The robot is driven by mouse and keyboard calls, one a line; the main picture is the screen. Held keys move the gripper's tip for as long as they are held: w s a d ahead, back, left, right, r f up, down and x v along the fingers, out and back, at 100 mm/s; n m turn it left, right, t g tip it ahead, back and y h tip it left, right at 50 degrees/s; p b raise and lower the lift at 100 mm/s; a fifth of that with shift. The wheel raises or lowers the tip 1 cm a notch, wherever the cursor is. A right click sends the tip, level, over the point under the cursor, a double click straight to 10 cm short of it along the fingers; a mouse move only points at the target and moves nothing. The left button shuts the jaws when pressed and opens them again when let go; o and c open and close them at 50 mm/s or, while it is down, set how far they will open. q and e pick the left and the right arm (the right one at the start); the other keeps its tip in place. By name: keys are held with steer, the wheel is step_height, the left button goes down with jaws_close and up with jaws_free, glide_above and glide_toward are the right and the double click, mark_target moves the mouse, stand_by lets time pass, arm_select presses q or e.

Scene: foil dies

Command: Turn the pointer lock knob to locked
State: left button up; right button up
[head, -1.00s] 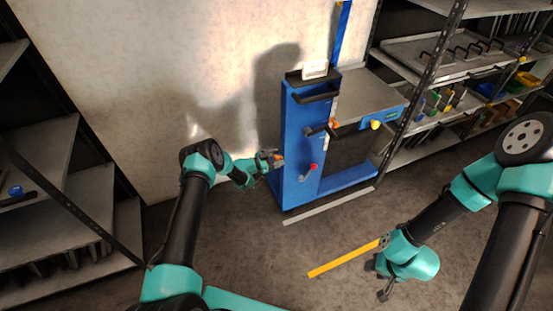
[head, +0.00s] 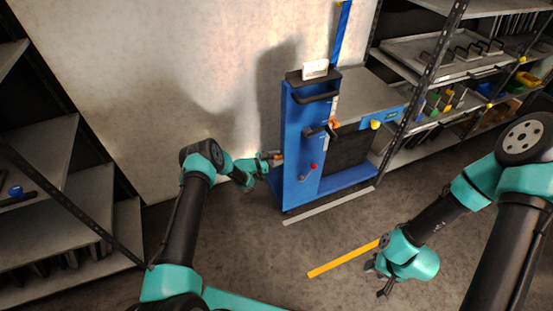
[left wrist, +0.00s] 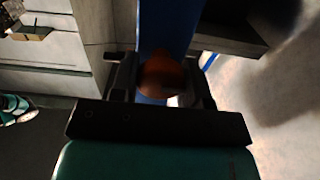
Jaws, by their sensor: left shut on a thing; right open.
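A blue lift cart (head: 299,150) stands against the wall. An orange knob (head: 279,157) sits on its left side, mostly covered by my left gripper (head: 271,159). In the left wrist view the orange-brown knob (left wrist: 160,75) lies between the two dark fingers, which are shut on it, with the blue column (left wrist: 168,25) behind. The knob's pointer and any lock marks cannot be made out. My right gripper (head: 378,279) is open and empty, low over the floor at the right.
The cart also has a red-tipped crank (head: 313,167), a black handle (head: 318,97), a yellow knob (head: 375,125) and a grey platform (head: 368,96). Shelving (head: 450,75) stands close on the right, another rack (head: 70,210) at the left. A yellow floor strip (head: 342,259) lies in front.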

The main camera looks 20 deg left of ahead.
arm_select(q)
steer(key=shift+m, duration=0.3)
steer(key=m, duration=0.3)
steer(key=shift+m, duration=0.3)
steer(key=m, duration=0.4)
steer(key=shift+s+d+m, duration=0.1)
steer(key=shift+s+m, duration=0.05)
steer(key=shift+m, duration=0.15)
steer(key=m, duration=0.4)
steer(key=shift+f, duration=0.15)
steer(key=m, duration=0.4)
steer(key=shift+m, duration=0.4)
steer(key=o, duration=0.9)
steer(key=shift+c, duration=0.2)
steer(key=shift+s, duration=0.1)
